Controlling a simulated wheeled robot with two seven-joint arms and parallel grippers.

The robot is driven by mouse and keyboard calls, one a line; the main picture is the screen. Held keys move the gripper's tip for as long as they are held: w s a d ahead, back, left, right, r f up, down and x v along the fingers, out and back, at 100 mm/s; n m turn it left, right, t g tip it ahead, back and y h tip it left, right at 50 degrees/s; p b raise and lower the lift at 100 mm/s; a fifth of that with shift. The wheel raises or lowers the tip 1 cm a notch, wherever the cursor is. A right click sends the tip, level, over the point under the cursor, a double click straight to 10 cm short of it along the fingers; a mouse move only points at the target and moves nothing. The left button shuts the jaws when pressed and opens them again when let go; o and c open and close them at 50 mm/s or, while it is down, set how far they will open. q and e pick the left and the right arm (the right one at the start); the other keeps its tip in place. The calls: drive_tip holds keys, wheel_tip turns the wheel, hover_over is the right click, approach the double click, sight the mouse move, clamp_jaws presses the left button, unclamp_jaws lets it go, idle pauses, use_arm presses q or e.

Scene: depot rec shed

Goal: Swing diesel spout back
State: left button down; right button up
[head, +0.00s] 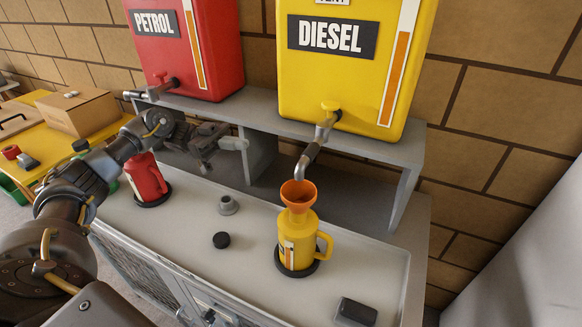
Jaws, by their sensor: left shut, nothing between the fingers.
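The yellow diesel tank (355,85) stands on a grey shelf, its yellow tap at the lower front. The diesel spout (310,155) hangs from this tap and bends down, its mouth just above the orange funnel (299,194). The funnel sits in the neck of a yellow can (297,243), upright on a dark round pad on the bench. My left gripper (238,143) is shut and empty, in front of the shelf to the left of the spout and apart from it. My right gripper is out of view.
A red petrol tank (195,50) has its spout (140,94) turned left. A red can (147,180) stands partly behind my left arm. The bench (195,220) carries a grey fitting (228,205), a black cap (221,240) and a dark box (356,312). A cardboard box (78,110) sits on the yellow table.

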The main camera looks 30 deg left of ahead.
use_arm(q)
drive_tip(key=p, duration=0.6)
approach(311, 156)
drive_tip(key=d, duration=0.1)
drive_tip(key=w+d+p, duration=0.1)
drive_tip(key=d, duration=0.1)
drive_tip(key=d+p, duration=0.1)
drive_tip(key=shift+w+d, duration=0.3)
drive_tip(key=shift+w, duration=0.05)
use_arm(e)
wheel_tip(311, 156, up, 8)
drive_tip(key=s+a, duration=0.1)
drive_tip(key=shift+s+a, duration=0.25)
use_arm(q)
drive_tip(key=shift+d+r+p, duration=0.1)
drive_tip(key=shift+p, duration=0.3)
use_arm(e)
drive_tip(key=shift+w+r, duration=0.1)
